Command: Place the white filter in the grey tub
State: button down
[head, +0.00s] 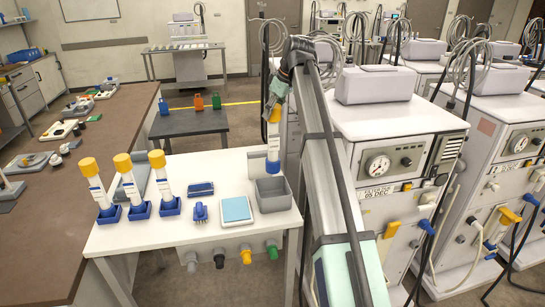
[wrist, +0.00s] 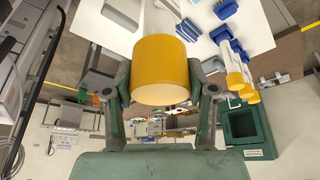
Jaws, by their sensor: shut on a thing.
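My gripper (head: 277,100) is shut on a white filter (head: 273,140) near its yellow top cap. The filter hangs upright with its blue end down. In the wrist view the yellow cap (wrist: 161,68) sits between the fingers (wrist: 160,85). The grey tub (head: 271,203) stands at the right end of the white table and looks empty. The filter's blue end shows just above the tub's back rim in the head view. I cannot tell whether it is over the tub or behind it. The tub is not clearly visible in the wrist view.
Several objects share the white table (head: 190,238): three yellow-capped filters (head: 127,180) in blue stands at left, a light-blue-topped square device (head: 236,210), and small blue items (head: 201,189). Large white machines (head: 380,125) stand close on the right. A brown counter (head: 95,140) lies left.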

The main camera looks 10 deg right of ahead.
aim_at(273, 149)
notch_tip(273, 149, down, 15)
jog(key=p, duration=0.3)
jog(key=shift+p, duration=0.35)
jog(key=shift+f, duration=0.15)
jog(key=shift+c, duration=1.8)
grip_release()
jog(key=b+v, duration=0.3)
jog(key=v, duration=0.9)
